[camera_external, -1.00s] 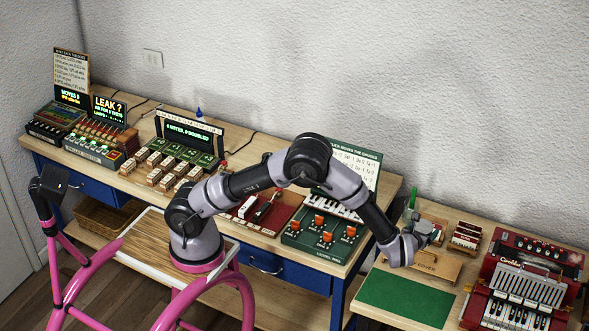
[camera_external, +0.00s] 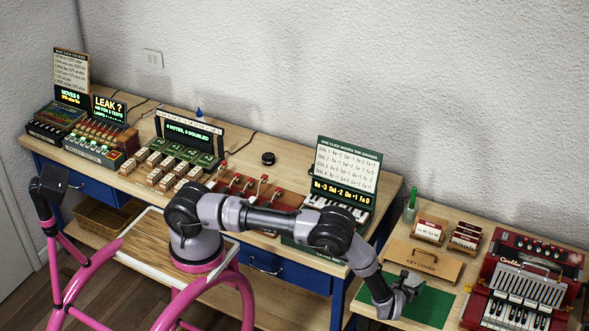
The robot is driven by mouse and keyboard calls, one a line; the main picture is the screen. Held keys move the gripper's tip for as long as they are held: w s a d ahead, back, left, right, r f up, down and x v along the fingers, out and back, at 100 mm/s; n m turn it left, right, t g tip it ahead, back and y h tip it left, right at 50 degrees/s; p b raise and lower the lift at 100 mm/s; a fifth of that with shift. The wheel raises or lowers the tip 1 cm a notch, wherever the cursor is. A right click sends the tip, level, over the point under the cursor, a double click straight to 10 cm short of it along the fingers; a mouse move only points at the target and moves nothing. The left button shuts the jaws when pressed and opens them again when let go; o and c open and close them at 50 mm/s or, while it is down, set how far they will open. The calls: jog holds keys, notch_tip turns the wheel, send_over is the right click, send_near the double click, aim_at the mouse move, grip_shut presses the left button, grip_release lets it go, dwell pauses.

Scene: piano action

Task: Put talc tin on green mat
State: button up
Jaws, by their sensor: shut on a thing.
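The green mat (camera_external: 432,306) lies flat on the front of the right-hand wooden table. My gripper (camera_external: 411,284) is over the mat's upper middle, pointing right, and hides part of it. It is shut on a small greyish thing, taken as the talc tin, which is mostly hidden by the fingers. I cannot tell whether the tin touches the mat or is held just above it.
A wooden key cover (camera_external: 424,261) lies behind the mat. A green bottle (camera_external: 410,211) and card holders (camera_external: 467,236) stand further back. A red accordion (camera_external: 522,285) stands right of the mat. The mat's front right part is clear.

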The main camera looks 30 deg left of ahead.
jog(key=shift+f, duration=1.75)
jog(key=shift+f, duration=0.1)
jog(key=o, duration=1.3)
jog(key=shift+f, duration=0.1)
jog(key=shift+r, duration=0.25)
jog(key=v, duration=1.2)
